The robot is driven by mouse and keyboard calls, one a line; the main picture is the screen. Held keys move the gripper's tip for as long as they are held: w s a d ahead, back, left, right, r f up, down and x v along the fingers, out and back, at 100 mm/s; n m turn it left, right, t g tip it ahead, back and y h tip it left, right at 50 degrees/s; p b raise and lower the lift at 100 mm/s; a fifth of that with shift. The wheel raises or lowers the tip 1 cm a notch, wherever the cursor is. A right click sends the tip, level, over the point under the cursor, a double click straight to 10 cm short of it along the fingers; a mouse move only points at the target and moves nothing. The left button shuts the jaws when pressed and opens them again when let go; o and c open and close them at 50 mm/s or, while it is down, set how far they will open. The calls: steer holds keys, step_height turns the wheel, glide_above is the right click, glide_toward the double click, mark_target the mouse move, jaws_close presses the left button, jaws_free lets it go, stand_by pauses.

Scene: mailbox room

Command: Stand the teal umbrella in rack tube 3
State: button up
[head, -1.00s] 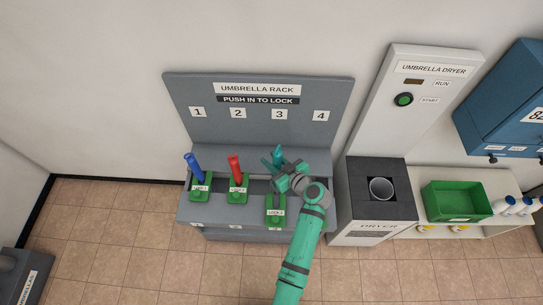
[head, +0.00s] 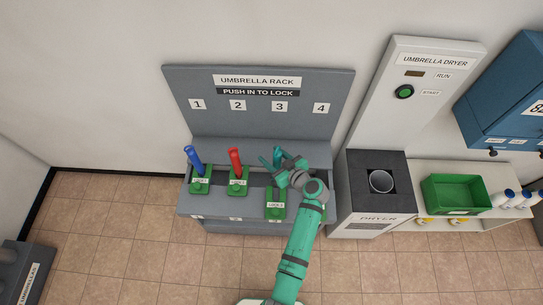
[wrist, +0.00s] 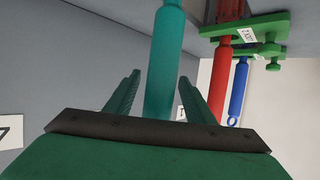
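The teal umbrella (head: 278,155) stands upright behind the number 3 place of the umbrella rack (head: 257,122); only its handle shows. In the wrist view the teal handle (wrist: 167,60) rises between the fingers. My gripper (head: 284,161) is around the handle, its fingers spread with a visible gap on the left side. The green lock at place 3 (head: 275,210) sits farther forward than the locks at 1 and 2. My arm hides the tube mouth and the umbrella's lower part.
A blue umbrella (head: 194,161) stands in place 1 and a red umbrella (head: 236,163) in place 2, each at a green lock. The umbrella dryer (head: 379,182) stands right of the rack, with an empty opening. A green bin (head: 457,194) sits farther right. Place 4 is partly behind my arm.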

steer(key=v, duration=1)
steer(key=shift+s+d+r, duration=0.2)
steer(key=shift+s+d, duration=0.05)
stand_by(0.7)
steer(key=s+f+m+h, duration=0.1)
steer(key=s+f, duration=0.1)
steer(key=s, duration=0.1)
steer(key=s+f+m+h, duration=0.2)
steer(key=s+f, duration=0.1)
steer(key=s+a+f+m+h, duration=0.1)
steer(key=s+f, duration=0.1)
steer(key=s, duration=0.2)
steer(key=shift+a+f+h, duration=0.1)
steer(key=shift+f+h, duration=0.15)
steer(key=shift+h, duration=0.05)
steer(key=s+r+m+t+h, duration=0.15)
steer(key=s+r, duration=0.25)
steer(key=s, duration=0.5)
steer(key=s+r+m+t+h, duration=0.1)
steer(key=s+r+m+h, duration=0.25)
steer(key=s, duration=0.45)
steer(key=s+a+r+t, duration=0.1)
steer(key=s+r, duration=0.2)
steer(key=r, duration=0.3)
steer(key=s+a+r+n+t, duration=0.1)
steer(key=s+a+r, duration=0.1)
steer(key=r, duration=0.5)
steer(key=shift+s+r+y, duration=0.25)
steer(key=shift+s+y, duration=0.15)
steer(key=shift+s, duration=0.1)
